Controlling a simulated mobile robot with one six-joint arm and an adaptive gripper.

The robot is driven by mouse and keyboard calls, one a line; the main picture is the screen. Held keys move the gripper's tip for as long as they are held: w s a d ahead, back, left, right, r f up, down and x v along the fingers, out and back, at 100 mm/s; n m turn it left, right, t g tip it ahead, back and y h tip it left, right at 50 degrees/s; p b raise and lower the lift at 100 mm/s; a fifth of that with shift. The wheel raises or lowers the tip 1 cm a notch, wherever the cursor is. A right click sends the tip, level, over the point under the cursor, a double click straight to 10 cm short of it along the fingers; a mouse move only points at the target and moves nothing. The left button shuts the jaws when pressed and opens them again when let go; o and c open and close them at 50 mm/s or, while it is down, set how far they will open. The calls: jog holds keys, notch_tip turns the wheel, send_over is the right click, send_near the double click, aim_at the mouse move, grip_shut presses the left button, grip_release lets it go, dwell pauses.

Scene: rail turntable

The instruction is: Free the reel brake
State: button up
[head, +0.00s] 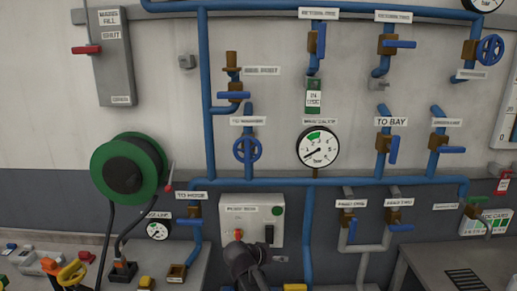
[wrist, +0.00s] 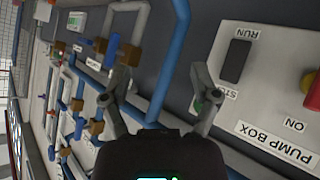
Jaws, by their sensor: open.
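The hose reel (head: 152,160) has green flanges and a dark drum, and is mounted on the wall at the left of the head view. A thin lever with a red tip (head: 168,186) stands at the reel's right edge; I take it for the reel brake. Whether it is engaged cannot be told. My gripper (head: 239,238) is in front of the pump box (head: 230,212), right of and below the reel. In the wrist view my gripper (wrist: 160,70) has its two fingers apart with nothing held between them. The reel is not recognisable in the wrist view.
The pump box fills the right of the wrist view (wrist: 275,110), with a dark switch (wrist: 236,60) and a red knob (wrist: 312,90). Blue pipes (head: 280,182) with valves surround it. A bench (head: 190,255) with small items lies below the reel; a grey table (head: 465,265) stands at right.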

jog(key=s+d+f+n+g+y, duration=0.2)
jog(key=s+d+f+g+y, duration=0.1)
jog(key=s, duration=0.4)
jog(key=s+d+f+n+g+y, duration=0.3)
jog(key=s+d+f+g+y, duration=0.1)
jog(key=s+d, duration=0.4)
jog(key=shift+s+f+y, duration=0.15)
jog(key=shift+f+y, duration=0.35)
jog(key=shift+y, duration=0.3)
